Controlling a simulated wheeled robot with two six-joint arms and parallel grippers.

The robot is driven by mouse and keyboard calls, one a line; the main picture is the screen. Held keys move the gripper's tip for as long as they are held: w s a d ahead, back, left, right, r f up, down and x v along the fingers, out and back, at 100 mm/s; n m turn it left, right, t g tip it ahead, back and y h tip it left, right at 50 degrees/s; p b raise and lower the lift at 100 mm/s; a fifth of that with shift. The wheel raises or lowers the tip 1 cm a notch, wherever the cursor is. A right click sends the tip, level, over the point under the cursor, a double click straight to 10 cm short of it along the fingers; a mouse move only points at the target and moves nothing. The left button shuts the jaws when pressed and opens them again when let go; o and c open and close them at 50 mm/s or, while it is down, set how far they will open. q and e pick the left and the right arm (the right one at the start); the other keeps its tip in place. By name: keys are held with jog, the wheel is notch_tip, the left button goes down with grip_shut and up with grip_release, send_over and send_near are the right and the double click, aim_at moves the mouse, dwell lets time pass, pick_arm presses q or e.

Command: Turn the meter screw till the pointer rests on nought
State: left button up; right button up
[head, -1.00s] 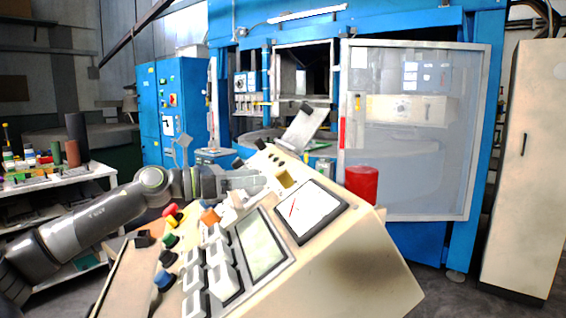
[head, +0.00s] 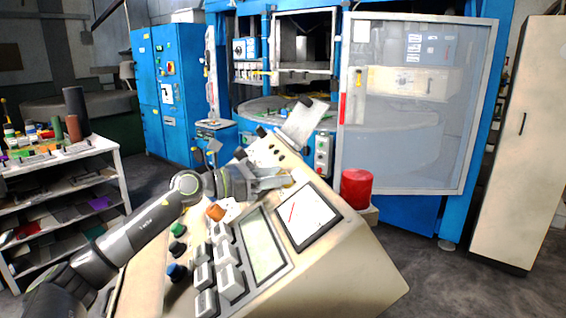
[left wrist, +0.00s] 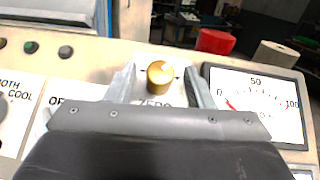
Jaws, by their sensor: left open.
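The brass meter screw (left wrist: 160,75) stands above the "ZERO" label on the cream console. In the left wrist view it sits between the two fingers of my left gripper (left wrist: 160,88), with a gap on each side. The gripper (head: 286,180) is open and hides the screw in the head view. The meter (left wrist: 258,105) is a white dial marked 0, 50 and 100, right of the screw. Its red pointer (left wrist: 231,105) lies near the 0 end; whether it is exactly on 0 is too small to tell. The meter (head: 307,215) also shows in the head view.
The console (head: 345,265) carries white keys (head: 229,282), coloured knobs and a greenish display (head: 262,245). A red cylinder (head: 356,188) stands behind the meter. A tilted grey plate (head: 303,122) rises behind the gripper. A shelf (head: 90,152) stands at left.

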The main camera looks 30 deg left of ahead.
pick_arm(q)
jog(key=shift+p+x, duration=0.8)
jog(key=shift+x, duration=0.4)
jog(key=c, duration=1)
jog(key=shift+r+n+p, duration=0.15)
jog(key=shift+n+p, duration=0.15)
jog(key=shift+p, duration=0.55)
jog(key=n+t+y+p, duration=0.1)
jog(key=n+y+p, duration=0.2)
jog(key=p, duration=0.6)
jog(key=n+y+p, duration=0.3)
jog(key=p, duration=0.5)
jog(key=shift+r+t+p, duration=0.1)
jog(key=shift+t+p, duration=0.3)
jog(key=shift+n+y+p, duration=0.55)
jog(key=shift+n+y, duration=0.15)
jog(key=shift+n, duration=0.3)
jog(key=shift+f+n+y, duration=0.25)
jog(key=shift+n+y, duration=0.05)
jog(key=shift+n, duration=0.1)
jog(key=shift+a+n+y, duration=0.1)
jog(key=shift+n+y, duration=0.5)
